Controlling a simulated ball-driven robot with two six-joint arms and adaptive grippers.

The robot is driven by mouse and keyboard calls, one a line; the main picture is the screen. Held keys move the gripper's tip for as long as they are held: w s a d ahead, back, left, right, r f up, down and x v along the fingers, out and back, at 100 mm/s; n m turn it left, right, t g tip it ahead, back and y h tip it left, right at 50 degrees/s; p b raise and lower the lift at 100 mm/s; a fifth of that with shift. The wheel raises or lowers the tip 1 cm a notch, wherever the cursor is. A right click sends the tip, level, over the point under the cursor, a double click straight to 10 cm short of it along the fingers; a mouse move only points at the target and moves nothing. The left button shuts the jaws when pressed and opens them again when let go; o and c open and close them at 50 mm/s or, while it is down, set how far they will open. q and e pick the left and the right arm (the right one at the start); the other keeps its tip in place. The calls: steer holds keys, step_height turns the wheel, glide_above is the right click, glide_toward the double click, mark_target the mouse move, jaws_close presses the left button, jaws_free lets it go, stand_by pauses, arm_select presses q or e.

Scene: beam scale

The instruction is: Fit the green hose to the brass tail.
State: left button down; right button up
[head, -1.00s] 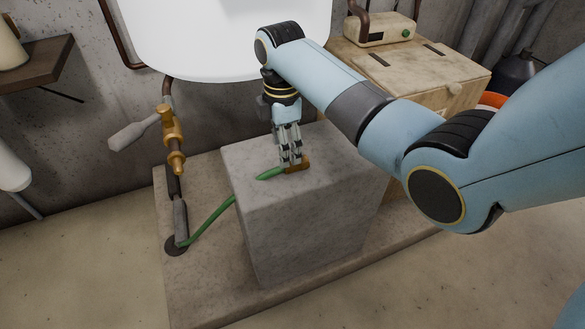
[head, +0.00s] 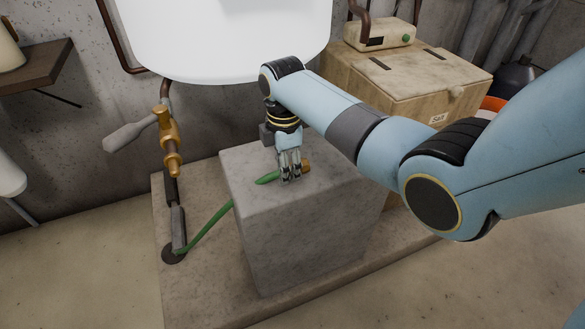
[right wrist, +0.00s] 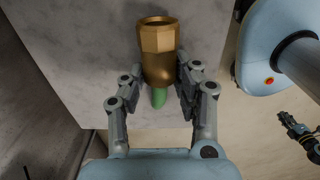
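The green hose (head: 210,229) rises from the base slab onto the stone block, where its end wears a faceted brass fitting (head: 306,167). The brass tail (head: 173,163) points down from a valve on the wall pipe, apart from the hose. My right gripper (head: 290,181) points down over the block at the hose end. In the right wrist view its fingers (right wrist: 161,75) straddle the rear of the brass fitting (right wrist: 158,45), with green hose below it; firm contact is unclear. My left gripper (right wrist: 302,138) seems to show small at that view's right edge; its opening is unclear.
The stone block (head: 300,235) stands on a low slab (head: 190,300). A white tank (head: 220,40) hangs above and behind. The valve's grey lever (head: 125,134) sticks out left. A wooden crate (head: 450,90) stands behind right. Floor in front is clear.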

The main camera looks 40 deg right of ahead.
jaws_close()
